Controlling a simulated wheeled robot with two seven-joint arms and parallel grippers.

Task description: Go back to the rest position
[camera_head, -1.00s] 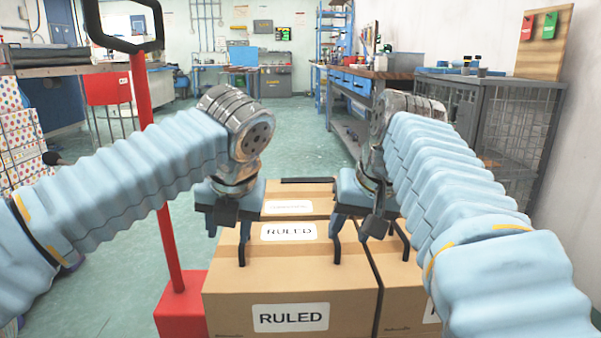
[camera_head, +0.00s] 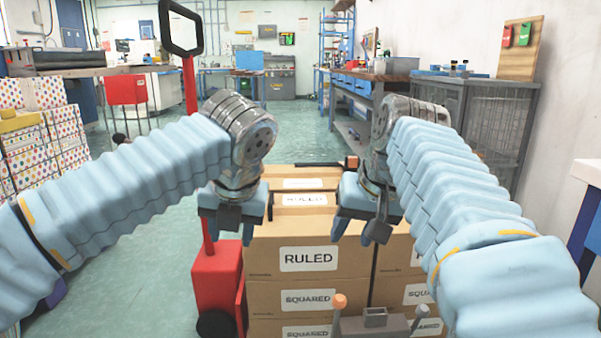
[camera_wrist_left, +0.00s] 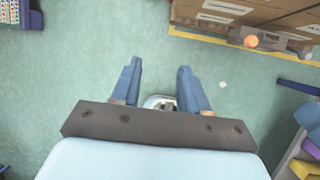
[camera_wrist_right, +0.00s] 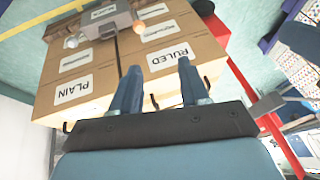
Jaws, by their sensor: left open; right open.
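My left gripper (camera_head: 232,222) hangs open and empty, in front of the left side of the cardboard box stack (camera_head: 270,262). My right gripper (camera_head: 362,225) hangs open and empty, in front of the stack's right part. Both forearms reach forward in blue sleeves. In the right wrist view the open right fingers (camera_wrist_right: 158,72) show against the boxes (camera_wrist_right: 90,70) labelled PLAIN and RULED.
A red post with a black loop handle (camera_head: 180,28) rises from a red base (camera_head: 217,285) left of the boxes. Dotted boxes (camera_head: 60,140) stand left, a wire cage (camera_head: 490,120) right. Open floor lies between.

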